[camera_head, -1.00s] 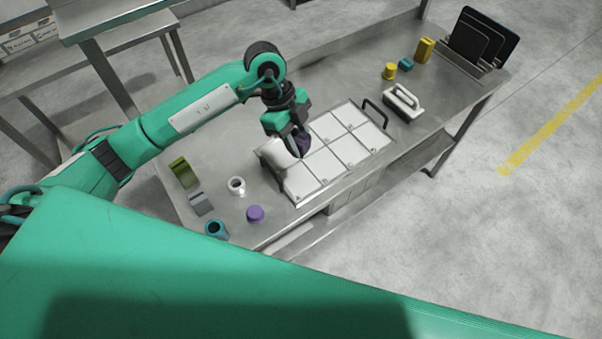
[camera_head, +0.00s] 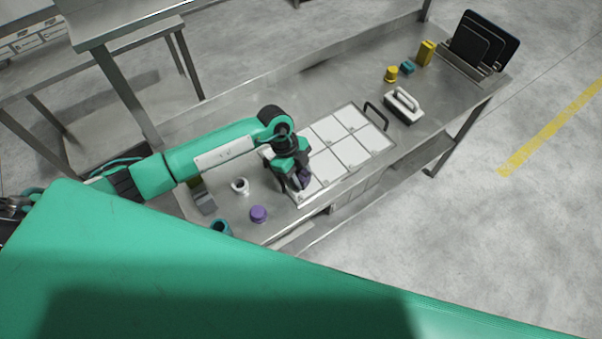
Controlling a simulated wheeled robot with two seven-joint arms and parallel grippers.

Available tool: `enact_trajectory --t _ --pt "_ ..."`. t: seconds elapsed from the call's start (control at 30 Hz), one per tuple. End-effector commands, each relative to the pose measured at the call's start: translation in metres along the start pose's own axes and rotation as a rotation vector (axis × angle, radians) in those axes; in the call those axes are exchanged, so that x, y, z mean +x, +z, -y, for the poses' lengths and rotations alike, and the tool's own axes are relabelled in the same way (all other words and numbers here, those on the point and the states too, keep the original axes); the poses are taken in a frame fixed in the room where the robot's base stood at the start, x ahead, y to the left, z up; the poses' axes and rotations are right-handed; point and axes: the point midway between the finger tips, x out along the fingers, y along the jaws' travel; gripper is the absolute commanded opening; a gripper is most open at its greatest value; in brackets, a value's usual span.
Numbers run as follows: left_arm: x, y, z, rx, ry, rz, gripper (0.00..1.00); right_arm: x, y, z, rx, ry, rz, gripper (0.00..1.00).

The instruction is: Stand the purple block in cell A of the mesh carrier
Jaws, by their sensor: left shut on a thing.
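The mesh carrier (camera_head: 354,151) is a metal-framed tray with two rows of white cells and a dark handle at its far right end. My left gripper (camera_head: 301,182) is over the carrier's near left end, pointing down. It is shut on the dark purple block (camera_head: 305,178), which is partly hidden by the fingers. I cannot tell whether the block touches the cell floor or hangs above it. Cell letters are not readable. My right gripper is not in view.
A purple cylinder (camera_head: 258,213), a white cup (camera_head: 240,186), a teal cup (camera_head: 220,227) and a grey block (camera_head: 205,202) stand left of the carrier. A white handled object (camera_head: 404,106), yellow pieces (camera_head: 426,53) and a black panel rack (camera_head: 484,42) are at the right.

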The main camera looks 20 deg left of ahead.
Motion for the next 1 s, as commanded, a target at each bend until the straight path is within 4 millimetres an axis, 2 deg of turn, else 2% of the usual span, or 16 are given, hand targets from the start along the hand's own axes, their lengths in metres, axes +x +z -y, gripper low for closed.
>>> enact_trajectory --t 0.23,0.27,0.37,0.63,0.77,0.87,1.0 --pt "0.002 0.001 0.000 0.000 -0.001 0.000 0.06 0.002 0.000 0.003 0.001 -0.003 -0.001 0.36" --pt "0.002 0.001 0.000 0.000 -0.001 0.000 0.38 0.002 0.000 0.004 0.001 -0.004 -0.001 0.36" --pt "0.002 0.001 0.000 0.000 -0.001 0.000 0.58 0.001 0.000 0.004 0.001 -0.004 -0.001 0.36" --pt "0.001 0.001 0.000 0.000 -0.001 0.000 0.58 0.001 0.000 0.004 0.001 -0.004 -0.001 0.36" --pt "-0.006 0.000 0.001 0.000 -0.002 0.001 0.58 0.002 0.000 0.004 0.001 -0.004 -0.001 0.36" --pt "-0.021 0.001 0.002 0.001 -0.005 0.002 0.58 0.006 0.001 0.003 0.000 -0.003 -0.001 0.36" --pt "-0.051 0.002 0.001 0.001 -0.004 0.002 0.58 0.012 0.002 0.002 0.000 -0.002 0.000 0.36"
